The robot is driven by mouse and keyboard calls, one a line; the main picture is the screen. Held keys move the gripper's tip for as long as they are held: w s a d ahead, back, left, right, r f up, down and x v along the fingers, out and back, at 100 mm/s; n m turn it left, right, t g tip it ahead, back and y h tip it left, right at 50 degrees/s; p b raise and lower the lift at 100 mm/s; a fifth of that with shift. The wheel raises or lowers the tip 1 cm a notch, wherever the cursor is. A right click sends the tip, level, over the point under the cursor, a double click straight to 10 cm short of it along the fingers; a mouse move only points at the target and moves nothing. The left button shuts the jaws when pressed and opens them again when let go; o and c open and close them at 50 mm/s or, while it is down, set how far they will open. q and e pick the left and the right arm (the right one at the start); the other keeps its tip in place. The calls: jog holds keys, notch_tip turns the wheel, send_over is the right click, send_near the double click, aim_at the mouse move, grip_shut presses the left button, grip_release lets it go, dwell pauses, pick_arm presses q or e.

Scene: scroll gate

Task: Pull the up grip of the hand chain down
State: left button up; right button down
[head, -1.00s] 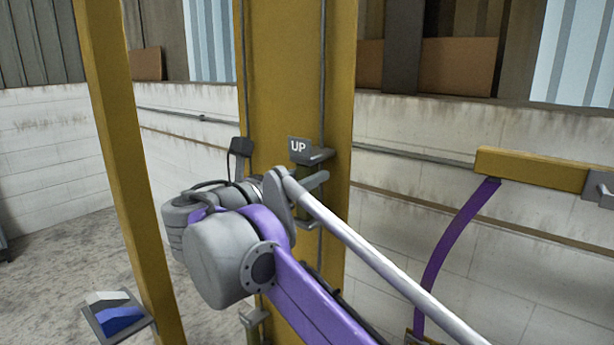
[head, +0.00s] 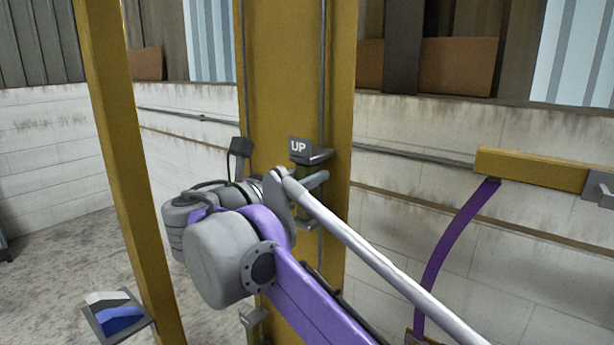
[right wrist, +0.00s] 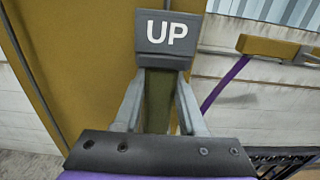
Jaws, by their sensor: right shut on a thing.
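The up grip (head: 301,150) is a dark grey block with a white UP label, hanging on the right-hand run of the hand chain (head: 322,70) in front of the yellow post. My right gripper (head: 312,185) is at the grip, just below the UP label, mostly hidden behind my own arm in the head view. In the right wrist view the UP label (right wrist: 168,38) is straight ahead, and the two fingers (right wrist: 158,105) stand on either side of an olive part below it, shut on the grip. My left gripper is not in view.
A yellow post (head: 285,80) stands behind the chain. A second, dark grip (head: 240,148) hangs on the left chain run. A thin yellow upright (head: 125,150) stands at left, and a yellow bar (head: 530,170) with a purple strap (head: 450,245) is at right.

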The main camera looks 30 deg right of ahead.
notch_tip(320, 180, down, 19)
jog(key=b, duration=0.8)
pick_arm(q)
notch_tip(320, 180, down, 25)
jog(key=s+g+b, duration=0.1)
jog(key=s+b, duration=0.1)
jog(key=b, duration=1.2)
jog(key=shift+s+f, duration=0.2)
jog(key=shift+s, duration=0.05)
pick_arm(e)
notch_tip(320, 180, down, 34)
jog(key=shift+s+r, duration=0.1)
jog(key=shift+c, duration=2.4)
grip_release()
jog(key=shift+r, duration=0.1)
jog(key=shift+a, duration=0.1)
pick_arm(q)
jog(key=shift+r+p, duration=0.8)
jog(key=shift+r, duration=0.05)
pick_arm(e)
jog(key=v, duration=1)
jog(key=shift+s+a, duration=0.15)
jog(key=shift+a, duration=0.1)
